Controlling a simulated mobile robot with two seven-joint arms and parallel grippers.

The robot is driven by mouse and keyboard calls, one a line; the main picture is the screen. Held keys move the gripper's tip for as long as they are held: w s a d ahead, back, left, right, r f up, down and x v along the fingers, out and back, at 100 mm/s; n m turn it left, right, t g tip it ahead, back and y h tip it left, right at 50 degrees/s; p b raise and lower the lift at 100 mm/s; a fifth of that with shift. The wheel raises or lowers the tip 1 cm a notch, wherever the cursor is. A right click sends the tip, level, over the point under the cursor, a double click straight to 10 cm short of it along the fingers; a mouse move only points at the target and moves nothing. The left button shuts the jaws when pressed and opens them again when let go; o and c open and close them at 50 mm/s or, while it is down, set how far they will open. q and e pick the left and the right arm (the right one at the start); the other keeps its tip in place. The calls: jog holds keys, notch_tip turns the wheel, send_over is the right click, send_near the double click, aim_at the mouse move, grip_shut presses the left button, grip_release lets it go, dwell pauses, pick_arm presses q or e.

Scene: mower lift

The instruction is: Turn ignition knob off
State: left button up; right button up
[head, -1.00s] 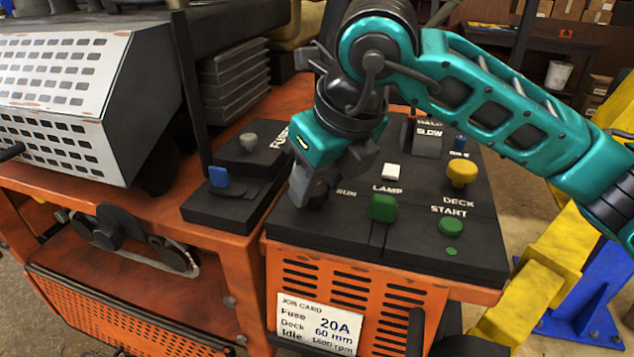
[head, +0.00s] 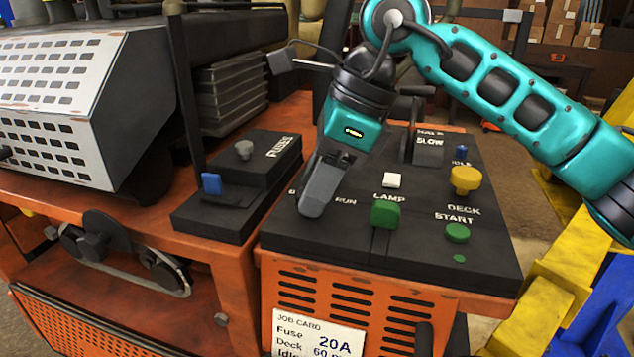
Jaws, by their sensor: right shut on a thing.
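The black control panel (head: 440,262) tops the orange mower body. My right gripper (head: 312,208) reaches down to its left part, beside the RUN label (head: 345,202). Its grey fingers point down and are shut at the place of the ignition knob. The knob itself is hidden behind the fingers, so its angle cannot be seen. A letter of another label shows just left of the fingers, mostly covered. My left gripper is not in view.
Near the fingers are a green knob (head: 386,214) and a white lamp button (head: 392,180). A yellow deck knob (head: 465,179), green start button (head: 458,233) and throttle slot stand right. The fuse box (head: 243,190) is left. A job card (head: 318,335) hangs on the front.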

jog(key=shift+n+g, duration=0.3)
jog(key=shift+n, duration=0.3)
jog(key=o, duration=1)
jog(key=shift+o, duration=0.2)
jog(key=v, duration=1.3)
jog(key=shift+p, duration=0.35)
